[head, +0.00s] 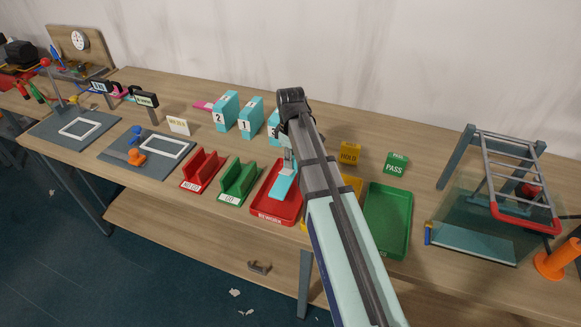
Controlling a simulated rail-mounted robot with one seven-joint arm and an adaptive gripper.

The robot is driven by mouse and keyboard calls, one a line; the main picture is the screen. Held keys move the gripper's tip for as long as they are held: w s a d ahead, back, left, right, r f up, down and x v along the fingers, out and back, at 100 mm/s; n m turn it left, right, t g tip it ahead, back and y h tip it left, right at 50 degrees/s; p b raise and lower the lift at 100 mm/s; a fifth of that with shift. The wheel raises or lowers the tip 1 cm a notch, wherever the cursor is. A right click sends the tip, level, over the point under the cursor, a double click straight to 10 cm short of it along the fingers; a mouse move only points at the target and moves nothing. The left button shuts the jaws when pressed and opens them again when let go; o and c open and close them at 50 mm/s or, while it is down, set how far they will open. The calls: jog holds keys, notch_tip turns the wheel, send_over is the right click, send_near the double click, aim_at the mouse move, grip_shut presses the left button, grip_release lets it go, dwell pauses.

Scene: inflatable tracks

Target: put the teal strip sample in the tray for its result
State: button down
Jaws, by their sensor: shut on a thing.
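The teal strip sample (283,187) is in my gripper (287,171), over the red tray in this view. I cannot tell whether it touches the tray floor. My gripper is shut on its upper end, and my arm hides part of this grip. The red tray (276,218) has a front label that seems to read REWORK. To its right, a yellow tray (353,184) is mostly hidden behind my arm. Further right is an empty green tray (388,222). A yellow HOLD block (349,153) and a green PASS block (396,163) stand behind these trays.
Red (203,171) and green (239,182) slotted holders stand left of the red tray. Teal numbered blocks (225,111) stand behind. Two grey test stations (75,128) are at the left. A clear-walled rig with a ladder-like frame (512,165) stands at the right.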

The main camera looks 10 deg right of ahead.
jog(key=shift+f+p, duration=0.45)
jog(key=shift+f, duration=2)
jog(key=shift+f, duration=0.1)
jog(key=c, duration=1)
grip_release()
notch_tip(320, 180, up, 12)
jog(key=shift+r+b, duration=0.1)
jog(key=shift+b, duration=1.1)
